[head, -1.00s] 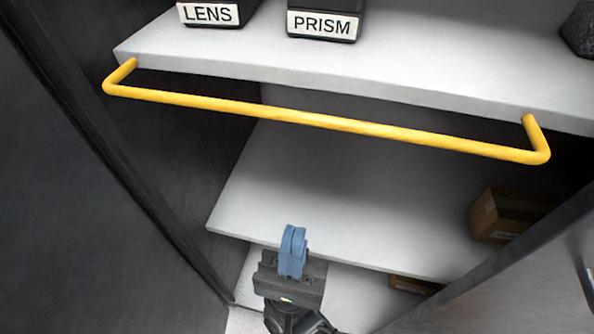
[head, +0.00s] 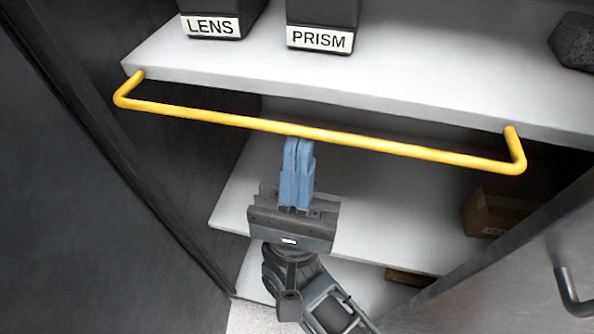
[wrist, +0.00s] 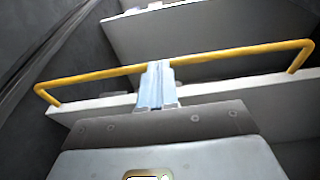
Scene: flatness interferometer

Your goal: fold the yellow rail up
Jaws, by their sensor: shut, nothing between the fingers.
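The yellow rail (head: 320,134) is a U-shaped bar standing out from the front edge of the upper shelf (head: 330,90). Its two bent ends meet the shelf edge at left and right. My gripper (head: 298,143) has blue fingers, shut and empty, pointing up at the rail a little left of its middle. The fingertips appear just below or at the bar in the head view; I cannot tell whether they touch it. In the wrist view the rail (wrist: 100,75) runs across behind the fingertips (wrist: 158,66).
Black bins labelled LENS (head: 211,27) and PRISM (head: 320,39) stand on the upper shelf, with a dark lump (head: 574,42) at right. A cardboard box (head: 495,211) sits on the lower shelf (head: 375,215). Dark cabinet walls flank the left; a door with a handle (head: 570,290) is at right.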

